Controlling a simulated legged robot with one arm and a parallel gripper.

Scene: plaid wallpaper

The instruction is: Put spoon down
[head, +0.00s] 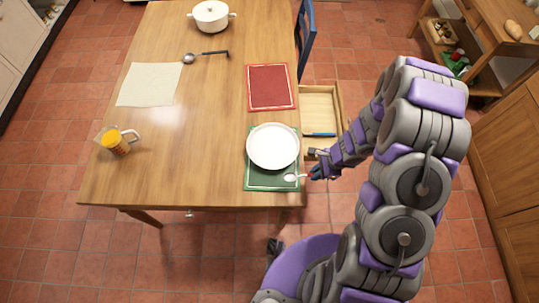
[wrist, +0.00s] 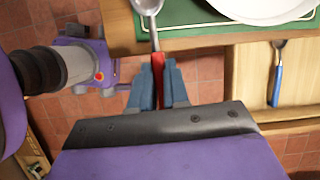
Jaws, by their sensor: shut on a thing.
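A spoon (head: 291,178) with a silver bowl and a red handle shows in the head view at the table's right edge. In the wrist view the spoon (wrist: 148,8) points away from me, its bowl over the green placemat (wrist: 185,18). My gripper (head: 316,173) is shut on the red handle; in the wrist view the blue fingers (wrist: 159,85) pinch it from both sides. The handle end sticks out past the table edge. I cannot tell whether the bowl touches the mat. A white plate (head: 273,147) lies on the green placemat (head: 258,183) beside the spoon.
An open drawer (head: 320,103) juts from the table's right side, with a blue-handled utensil (wrist: 276,85) in it. A red placemat (head: 271,87), a ladle (head: 205,55), a white pot (head: 211,16), a pale mat (head: 150,84) and an orange drink (head: 117,142) stand on the table.

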